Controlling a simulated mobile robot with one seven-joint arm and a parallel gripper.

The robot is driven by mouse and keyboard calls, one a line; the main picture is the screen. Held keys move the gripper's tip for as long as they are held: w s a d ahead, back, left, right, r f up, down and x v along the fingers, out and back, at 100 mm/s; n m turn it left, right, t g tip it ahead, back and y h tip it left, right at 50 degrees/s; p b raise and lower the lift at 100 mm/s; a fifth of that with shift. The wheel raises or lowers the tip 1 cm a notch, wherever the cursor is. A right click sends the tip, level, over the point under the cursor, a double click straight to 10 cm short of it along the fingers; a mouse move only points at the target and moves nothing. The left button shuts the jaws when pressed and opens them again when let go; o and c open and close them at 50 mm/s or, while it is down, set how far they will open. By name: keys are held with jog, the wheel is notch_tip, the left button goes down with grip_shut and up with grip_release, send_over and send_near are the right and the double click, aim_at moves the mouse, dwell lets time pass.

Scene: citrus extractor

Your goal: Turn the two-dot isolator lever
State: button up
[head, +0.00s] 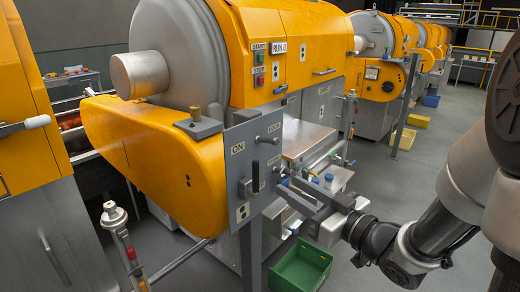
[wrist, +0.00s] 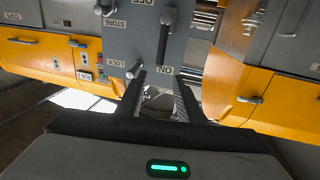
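In the wrist view the panel appears upside down and the lever (wrist: 164,38) hangs toward ON. A small peg handle (wrist: 135,69) sits by LOCK. My gripper (head: 284,187) is to the right of the lever in the head view. In the wrist view my gripper (wrist: 158,80) has its fingers apart, nothing seen between them; contact with the panel is unclear.
A green crate (head: 300,268) stands on the floor below my gripper. A steel bench (head: 308,140) with bottles is behind it. A post with a red part (head: 115,218) stands at the lower left. Orange machines line the aisle; grey floor is open at the right.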

aim_at(258, 166)
jog(key=b+x, duration=0.1)
jog(key=x, duration=1.3)
jog(key=shift+w+a, duration=0.15)
grip_shut()
